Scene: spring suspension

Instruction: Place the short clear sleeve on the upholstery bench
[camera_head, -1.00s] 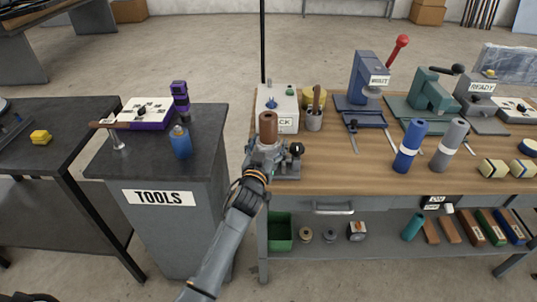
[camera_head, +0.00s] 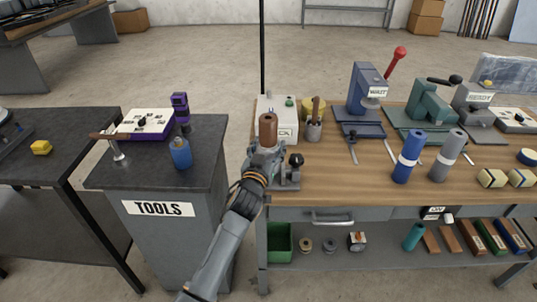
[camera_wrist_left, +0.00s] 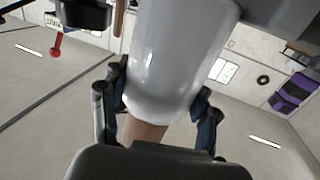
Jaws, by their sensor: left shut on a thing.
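My left gripper (camera_head: 264,158) is at the left end of the wooden bench (camera_head: 330,183), beside a small grey fixture with a black knob (camera_head: 296,160). In the left wrist view its fingers (camera_wrist_left: 158,108) are shut on a pale, glossy, short sleeve (camera_wrist_left: 178,50), which looks more whitish than clear. A brown cylinder (camera_wrist_left: 143,130) shows at the sleeve's end. In the head view the brown cylinder (camera_head: 268,131) stands upright above the gripper. The hand hides most of the sleeve there, and I cannot tell how it meets the fixture. My right gripper is out of view.
A white box (camera_head: 280,108) and a tool cup (camera_head: 314,131) stand just behind the gripper. Presses and blue and grey cylinders (camera_head: 408,158) stand further right. The tools cabinet (camera_head: 150,175) stands left, across a gap.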

